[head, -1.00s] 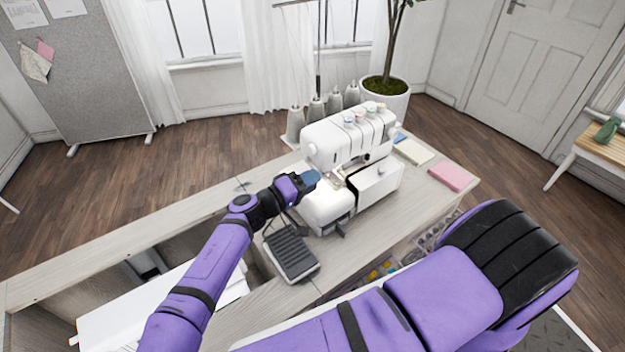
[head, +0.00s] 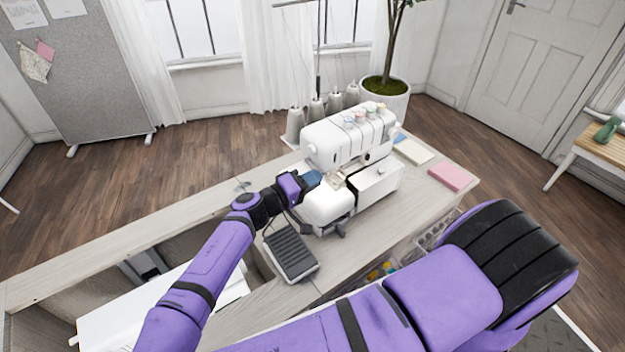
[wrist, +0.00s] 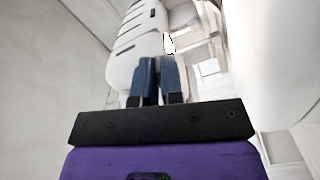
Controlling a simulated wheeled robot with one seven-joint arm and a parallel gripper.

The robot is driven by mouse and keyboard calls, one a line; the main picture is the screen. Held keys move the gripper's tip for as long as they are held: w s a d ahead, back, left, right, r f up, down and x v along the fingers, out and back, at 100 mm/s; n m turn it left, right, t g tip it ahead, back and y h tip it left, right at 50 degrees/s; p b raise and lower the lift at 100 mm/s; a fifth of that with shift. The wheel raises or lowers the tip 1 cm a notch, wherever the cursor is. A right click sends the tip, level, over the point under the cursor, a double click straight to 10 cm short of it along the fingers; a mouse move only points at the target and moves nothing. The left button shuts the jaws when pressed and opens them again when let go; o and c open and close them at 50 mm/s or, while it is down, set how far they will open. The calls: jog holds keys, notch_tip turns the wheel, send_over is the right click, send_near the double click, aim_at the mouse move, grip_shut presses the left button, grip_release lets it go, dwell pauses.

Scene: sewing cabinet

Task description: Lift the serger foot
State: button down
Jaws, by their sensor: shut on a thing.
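The white serger (head: 350,140) stands upright on the pale wooden cabinet top (head: 400,205), in the middle of the head view. My gripper (head: 312,179) reaches in from the left with its blue fingers against the serger's left side, near the needle area. In the wrist view, the two blue fingers of my gripper (wrist: 159,80) are close together, with the white serger body (wrist: 135,45) just beyond the tips. They are shut on a small part of the serger, which the fingers hide. The presser foot itself cannot be made out.
Grey thread cones (head: 316,108) stand behind the serger. A pink pad (head: 451,176) and a cream pad (head: 413,151) lie at the right. An open cabinet bay is at the lower left.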

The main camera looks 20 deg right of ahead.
aim_at(320, 161)
notch_tip(320, 161, up, 2)
jog(key=n, duration=0.4)
jog(key=shift+s+r+n, duration=0.1)
jog(key=shift+n, duration=0.2)
jog(key=shift+w+r+n, duration=0.2)
jog(key=shift+r+n, duration=0.4)
jog(key=shift+n, duration=0.6)
jog(key=shift+w+r+n, duration=0.15)
jog(key=shift+r+n, duration=0.4)
jog(key=shift+n, duration=0.65)
jog(key=c, duration=1.3)
grip_release()
jog(key=shift+r, duration=0.1)
jog(key=shift+o, duration=0.2)
